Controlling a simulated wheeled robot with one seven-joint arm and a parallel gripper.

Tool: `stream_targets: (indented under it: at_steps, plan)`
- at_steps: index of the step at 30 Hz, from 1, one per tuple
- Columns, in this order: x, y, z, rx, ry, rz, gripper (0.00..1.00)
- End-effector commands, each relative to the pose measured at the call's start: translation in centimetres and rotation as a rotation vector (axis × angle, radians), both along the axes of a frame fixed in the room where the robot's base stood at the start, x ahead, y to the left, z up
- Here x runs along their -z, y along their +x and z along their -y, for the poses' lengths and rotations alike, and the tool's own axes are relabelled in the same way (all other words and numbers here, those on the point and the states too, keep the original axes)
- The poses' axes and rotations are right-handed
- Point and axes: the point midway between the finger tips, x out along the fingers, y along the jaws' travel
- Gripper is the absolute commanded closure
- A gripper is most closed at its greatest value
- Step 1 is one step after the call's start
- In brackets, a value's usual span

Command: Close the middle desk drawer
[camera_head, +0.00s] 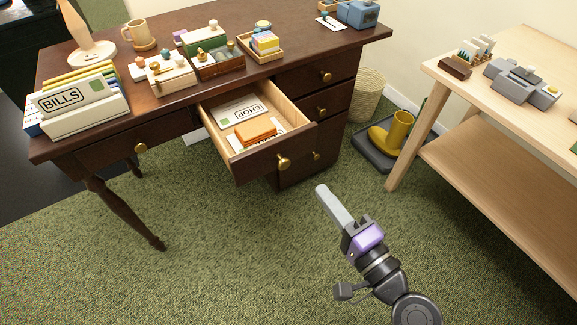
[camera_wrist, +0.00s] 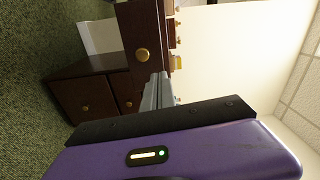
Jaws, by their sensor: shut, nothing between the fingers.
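The middle desk drawer (camera_head: 266,160) is pulled well out from the dark wooden desk (camera_head: 180,20). Its front has a round brass knob (camera_head: 283,162). Inside lie an orange block-like item (camera_head: 256,130) and papers, one marked SHOP (camera_head: 240,110). My gripper (camera_head: 322,190) is shut and empty, just in front of the drawer front, below and right of its knob in the head view. In the wrist view the fingers (camera_wrist: 157,92) point toward a dark drawer front (camera_wrist: 138,30) with a brass knob (camera_wrist: 142,55). I cannot tell whether they touch it.
The other drawers, left (camera_head: 110,155) and right (camera_head: 327,76), look closed. Several boxes and a BILLS holder (camera_head: 85,120) stand on the desktop. A pale wooden table (camera_head: 520,65) stands at right; yellow boots (camera_head: 395,132) sit on a tray. The green carpet in front is clear.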

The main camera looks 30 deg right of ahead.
Motion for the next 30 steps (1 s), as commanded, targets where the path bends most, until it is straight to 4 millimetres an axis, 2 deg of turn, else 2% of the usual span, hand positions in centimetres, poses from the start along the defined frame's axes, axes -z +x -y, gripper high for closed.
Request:
stream_targets:
  at_steps: [5,11,24,30]
  plan:
    - [0.2,0.1,-0.6,-0.027,0.113,-0.008,1.0]
    - [-0.1,1.9,-0.5,-0.023,0.114,-0.006,1.0]
    - [-0.1,9.5,-0.5,-0.023,0.11,-0.006,1.0]
    - [0.1,12.3,-0.6,-0.025,0.11,-0.008,1.0]
